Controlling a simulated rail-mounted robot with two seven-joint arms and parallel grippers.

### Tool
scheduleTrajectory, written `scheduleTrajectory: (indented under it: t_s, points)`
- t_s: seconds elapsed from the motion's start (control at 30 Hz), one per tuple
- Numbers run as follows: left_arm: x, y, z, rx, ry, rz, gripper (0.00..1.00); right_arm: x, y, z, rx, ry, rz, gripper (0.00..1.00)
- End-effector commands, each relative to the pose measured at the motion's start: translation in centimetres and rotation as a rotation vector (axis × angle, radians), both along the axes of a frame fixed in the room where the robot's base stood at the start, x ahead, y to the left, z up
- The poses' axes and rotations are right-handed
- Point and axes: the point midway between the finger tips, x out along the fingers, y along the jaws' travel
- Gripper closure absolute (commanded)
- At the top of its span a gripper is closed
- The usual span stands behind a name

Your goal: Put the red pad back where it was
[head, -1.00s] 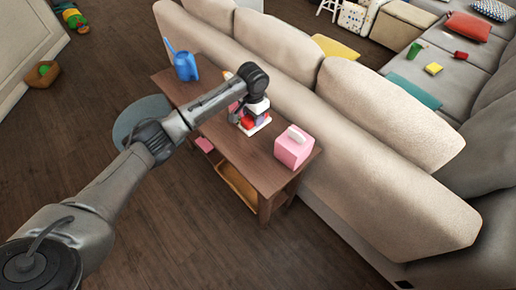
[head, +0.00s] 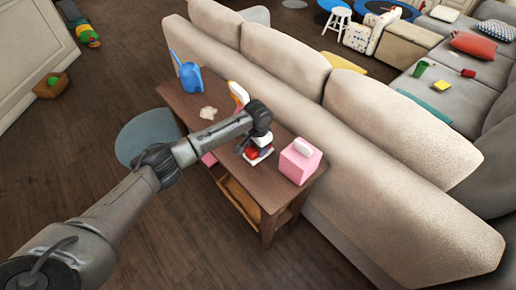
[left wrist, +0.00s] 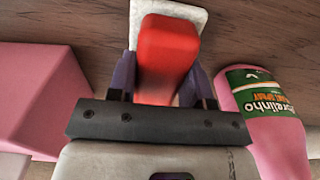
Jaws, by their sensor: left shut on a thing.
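The red pad (left wrist: 166,55) is a red block held between the purple-grey fingers of my left gripper (left wrist: 160,75) in the left wrist view. The gripper is shut on it. Beyond the pad lies a flat white piece (left wrist: 188,15) with rounded corners. I cannot tell whether the pad touches it. In the head view my left gripper (head: 258,145) is low over the wooden side table (head: 215,130). The red pad (head: 252,153) and the white piece (head: 262,159) show just below it, partly hidden by the arm. My right gripper is not in view.
A pink tissue box (head: 300,162) stands close to the right, and a pink bottle with a green label (left wrist: 268,120) lies in the wrist view's right side. A crumpled pale thing (head: 208,112), an orange-white thing (head: 238,95) and a blue watering can (head: 189,77) are farther along. The sofa (head: 350,140) borders the table.

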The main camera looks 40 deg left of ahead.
Motion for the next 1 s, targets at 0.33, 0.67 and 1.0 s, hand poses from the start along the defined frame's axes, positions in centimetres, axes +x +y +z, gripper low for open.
scheduleTrajectory:
  t_s: [0.33, 0.67, 1.0]
  points:
    - [0.0, 0.0, -0.2, -0.001, -0.001, 0.001, 0.76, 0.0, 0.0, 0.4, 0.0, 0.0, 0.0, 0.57]
    - [0.0, 0.0, -0.2, 0.0, -0.001, 0.0, 0.28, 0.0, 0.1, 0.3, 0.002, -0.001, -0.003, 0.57]
    - [0.1, 0.0, 1.3, 0.0, -0.003, -0.001, 0.28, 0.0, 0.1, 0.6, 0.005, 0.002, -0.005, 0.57]
